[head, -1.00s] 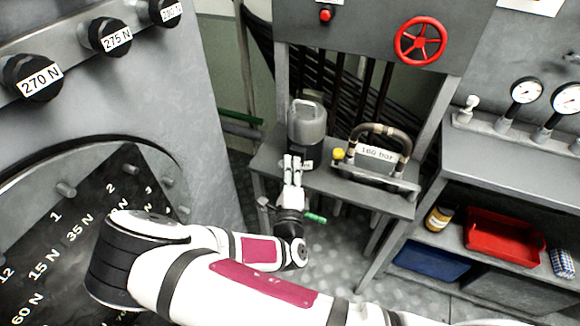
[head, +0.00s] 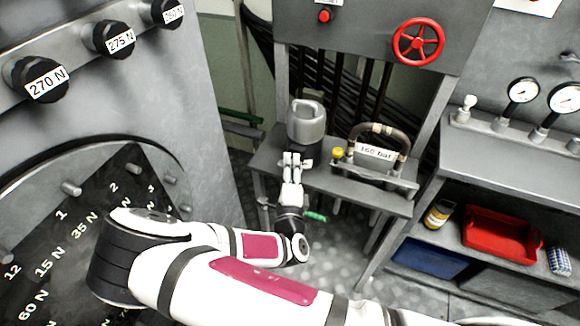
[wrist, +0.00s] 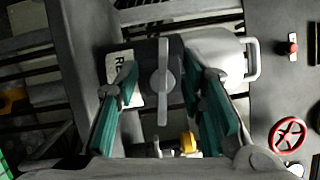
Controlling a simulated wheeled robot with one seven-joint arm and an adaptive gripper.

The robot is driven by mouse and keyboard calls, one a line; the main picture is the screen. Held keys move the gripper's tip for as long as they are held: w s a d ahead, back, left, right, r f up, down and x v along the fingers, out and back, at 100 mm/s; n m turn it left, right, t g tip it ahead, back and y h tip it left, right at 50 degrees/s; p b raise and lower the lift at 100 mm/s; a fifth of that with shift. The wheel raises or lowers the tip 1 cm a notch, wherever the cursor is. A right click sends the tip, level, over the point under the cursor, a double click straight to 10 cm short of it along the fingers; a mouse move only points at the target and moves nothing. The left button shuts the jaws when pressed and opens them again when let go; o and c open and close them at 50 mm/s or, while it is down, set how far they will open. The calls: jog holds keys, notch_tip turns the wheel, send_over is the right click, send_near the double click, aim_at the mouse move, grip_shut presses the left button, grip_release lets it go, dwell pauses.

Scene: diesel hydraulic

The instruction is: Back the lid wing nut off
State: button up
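The wing nut (wrist: 162,82) shows in the wrist view as a grey bar on a dark lid face (wrist: 150,60) with a partly hidden white label. A grey metal canister (wrist: 215,50) with a loop handle extends to its right. In the head view the canister (head: 306,122) stands on the bench, and my gripper (head: 292,156) is at its front; the wing nut cannot be made out there. In the wrist view my gripper (wrist: 160,84) is open, with one green-padded finger on each side of the wing nut and visible gaps between.
A hose-handled block (head: 376,153) labelled 160 bar and a yellow knob (head: 338,153) sit right of the canister on the bench (head: 340,185). A red handwheel (head: 418,41) is on the panel above. A shelf with a red bin (head: 502,238) stands farther right.

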jog(key=s, duration=0.7)
jog(key=shift+s+d+f, duration=0.15)
jog(key=shift+s+f, duration=0.05)
jog(key=shift+s, duration=0.05)
dwell(0.5)
